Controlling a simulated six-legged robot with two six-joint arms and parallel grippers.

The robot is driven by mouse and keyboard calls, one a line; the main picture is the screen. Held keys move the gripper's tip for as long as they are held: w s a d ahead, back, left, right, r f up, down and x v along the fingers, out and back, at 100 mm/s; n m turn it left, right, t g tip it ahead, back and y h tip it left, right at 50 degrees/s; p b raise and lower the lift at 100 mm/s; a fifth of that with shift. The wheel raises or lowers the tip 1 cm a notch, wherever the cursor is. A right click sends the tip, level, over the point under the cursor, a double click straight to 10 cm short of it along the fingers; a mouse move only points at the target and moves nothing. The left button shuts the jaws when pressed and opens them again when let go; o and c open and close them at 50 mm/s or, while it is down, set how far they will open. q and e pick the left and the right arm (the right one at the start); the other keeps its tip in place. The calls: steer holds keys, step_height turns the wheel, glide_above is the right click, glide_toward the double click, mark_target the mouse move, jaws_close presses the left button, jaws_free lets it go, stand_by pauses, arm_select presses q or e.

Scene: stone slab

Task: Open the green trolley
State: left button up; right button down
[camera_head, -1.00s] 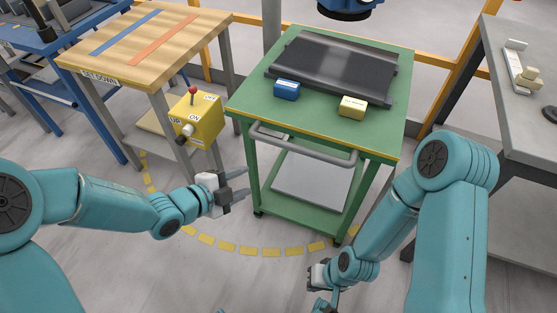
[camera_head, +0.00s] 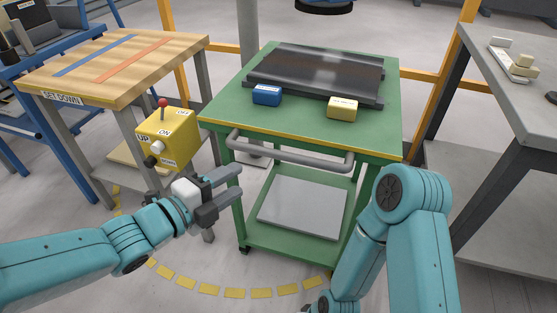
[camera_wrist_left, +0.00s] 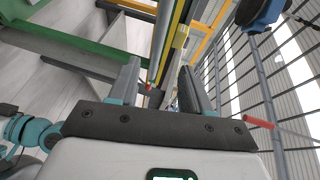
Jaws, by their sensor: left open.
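The green trolley (camera_head: 222,118) stands in the middle of the head view, with a grey bar handle (camera_head: 290,154) along its near edge and a grey panel on its lower shelf. My left gripper (camera_head: 238,188) is open and empty, just in front of the trolley's left near leg, below and left of the handle's left end. The left wrist view shows its two fingers apart (camera_wrist_left: 160,82) with nothing held between them; green trolley parts (camera_wrist_left: 62,42) lie at the upper left. My right gripper (camera_head: 320,303) is low at the bottom edge, mostly cut off; its jaws cannot be made out.
A black ribbed tray (camera_head: 318,75), a blue box (camera_head: 267,94) and a yellow box (camera_head: 343,107) are on the trolley top. Left stands a wooden set-down table (camera_head: 105,65) with a yellow control box (camera_head: 165,138) close to my left arm. A grey bench (camera_head: 515,75) stands right.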

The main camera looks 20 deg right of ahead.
mark_target(276, 157)
arm_select(q)
steer(key=b+x, duration=0.2)
steer(key=x, duration=1.3)
steer(key=shift+f, duration=0.1)
jaws_close()
